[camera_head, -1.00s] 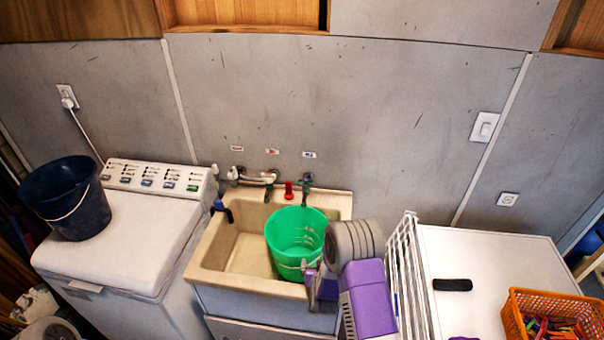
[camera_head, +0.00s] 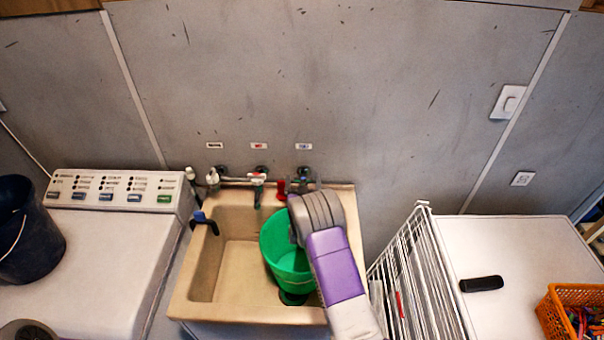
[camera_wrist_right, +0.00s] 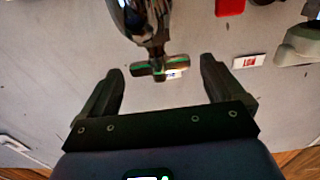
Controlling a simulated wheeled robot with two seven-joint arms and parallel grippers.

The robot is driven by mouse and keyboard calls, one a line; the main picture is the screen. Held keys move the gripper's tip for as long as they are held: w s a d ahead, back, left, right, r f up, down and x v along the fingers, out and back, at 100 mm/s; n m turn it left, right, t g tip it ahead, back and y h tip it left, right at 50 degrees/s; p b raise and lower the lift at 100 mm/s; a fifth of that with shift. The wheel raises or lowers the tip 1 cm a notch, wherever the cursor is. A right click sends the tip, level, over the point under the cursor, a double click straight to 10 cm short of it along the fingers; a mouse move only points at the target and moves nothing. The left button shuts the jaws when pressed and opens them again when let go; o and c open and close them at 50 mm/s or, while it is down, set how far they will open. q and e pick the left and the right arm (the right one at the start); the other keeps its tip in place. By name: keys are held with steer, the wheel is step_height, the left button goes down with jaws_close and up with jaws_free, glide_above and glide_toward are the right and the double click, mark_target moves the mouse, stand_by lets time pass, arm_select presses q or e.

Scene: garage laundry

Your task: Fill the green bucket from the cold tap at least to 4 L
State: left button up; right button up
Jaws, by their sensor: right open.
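The green bucket (camera_head: 282,255) stands in the right part of the beige sink (camera_head: 228,310), below the taps. My right wrist and forearm cover its right side, and I see no water in the visible part. The cold tap (camera_head: 304,182), rightmost on the wall, is partly hidden behind my wrist. In the right wrist view, which is upside down, its dark cross handle (camera_wrist_right: 160,68) with green marks lies between the fingertips of my right gripper (camera_wrist_right: 162,74). The gripper is open, with a gap on both sides of the handle. My left gripper is out of view.
Two more taps (camera_head: 259,183) and a red object (camera_head: 281,190) are on the wall left of the cold tap. A white rack (camera_head: 408,262) stands close to the right of my arm. A dark bucket (camera_head: 28,238) sits on the washer at left.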

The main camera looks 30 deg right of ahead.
mark_target(305, 179)
steer(key=shift+x, duration=1.95)
steer(key=c, duration=1)
steer(key=shift+o, duration=0.2)
steer(key=shift+f+n+t+y+b, duration=0.15)
steer(key=shift+n+t+y+b, duration=0.3)
steer(key=shift+y+b, duration=0.3)
steer(key=n+t+y+b, duration=0.1)
steer(key=n+y+b, duration=0.3)
steer(key=y+b, duration=0.1)
steer(key=shift+w+a+f+t+y+b, duration=0.1)
steer(key=shift+a+t+y+b, duration=0.15)
steer(key=shift+t+b, duration=0.1)
steer(key=n+y+b, duration=0.1)
steer(key=n+y, duration=0.1)
steer(key=y, duration=0.1)
steer(key=shift+a+y, duration=0.15)
steer(key=shift+y, duration=0.15)
steer(key=shift+a+r+n+y+b, duration=0.1)
steer(key=shift+n+y+b, duration=0.1)
steer(key=shift+n+y, duration=0.35)
steer(key=shift+a+r+n+y+b, duration=0.1)
steer(key=shift+n+y+b, duration=0.15)
steer(key=shift+y, duration=0.4)
steer(key=shift+a+r+n+y, duration=0.1)
steer(key=shift+a+n+y, duration=0.05)
steer(key=shift+n+y, duration=0.15)
steer(key=o, duration=1)
steer(key=shift+c, duration=0.2)
